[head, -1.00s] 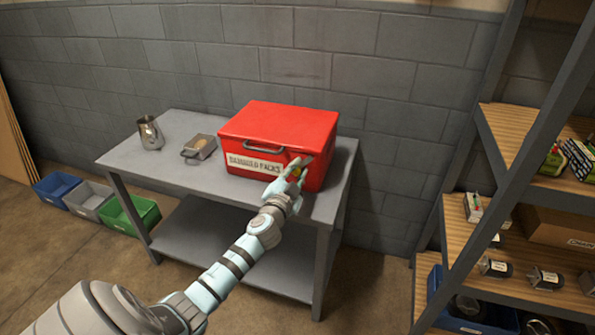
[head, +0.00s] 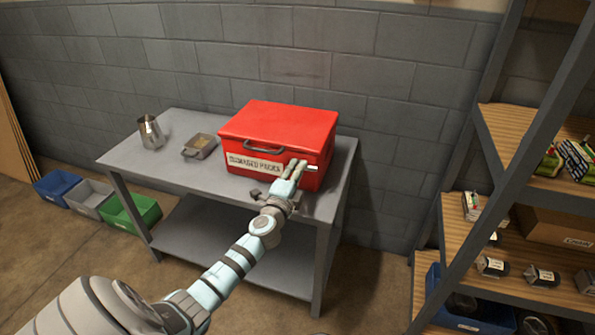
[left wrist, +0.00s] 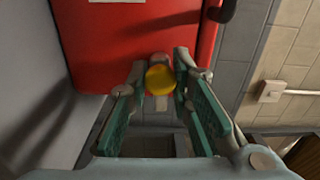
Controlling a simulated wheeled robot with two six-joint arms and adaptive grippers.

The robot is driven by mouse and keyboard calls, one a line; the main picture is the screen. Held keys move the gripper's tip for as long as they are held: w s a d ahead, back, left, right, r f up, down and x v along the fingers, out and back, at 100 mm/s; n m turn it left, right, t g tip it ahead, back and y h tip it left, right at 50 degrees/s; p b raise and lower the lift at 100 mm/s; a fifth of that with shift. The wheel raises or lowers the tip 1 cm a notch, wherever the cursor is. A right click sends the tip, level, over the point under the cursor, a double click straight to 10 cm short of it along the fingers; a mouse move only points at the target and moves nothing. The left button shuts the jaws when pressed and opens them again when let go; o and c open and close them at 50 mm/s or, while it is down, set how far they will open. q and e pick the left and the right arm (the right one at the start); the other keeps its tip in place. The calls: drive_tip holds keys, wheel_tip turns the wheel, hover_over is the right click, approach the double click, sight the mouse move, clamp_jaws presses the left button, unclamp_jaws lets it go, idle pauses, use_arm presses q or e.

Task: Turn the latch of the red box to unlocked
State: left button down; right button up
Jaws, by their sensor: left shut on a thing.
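The red box (head: 275,125) stands closed on a grey metal table, with a grey handle and a white label on its front. My left gripper (head: 293,166) reaches the right part of that front. A short pale bar, seemingly the latch (head: 312,168), shows just right of the fingers and lies about level. In the left wrist view, the fingers (left wrist: 158,76) are shut on the latch, which shows a yellow round face (left wrist: 160,79) between them. The fingers partly hide the latch, and I cannot read its locked or unlocked mark. My right gripper is not in view.
The metal table (head: 225,192) also holds a steel cup (head: 151,132) and a small metal tray (head: 200,146) at left. Blue, grey and green bins (head: 130,213) stand on the floor. A loaded shelf (head: 530,205) is at right. A block wall is behind.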

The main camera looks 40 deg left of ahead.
use_arm(q)
drive_tip(key=shift+m, duration=0.4)
drive_tip(key=c, duration=1.4)
unclamp_jaws()
drive_tip(key=shift+c, duration=0.2)
drive_tip(key=v, duration=1.2)
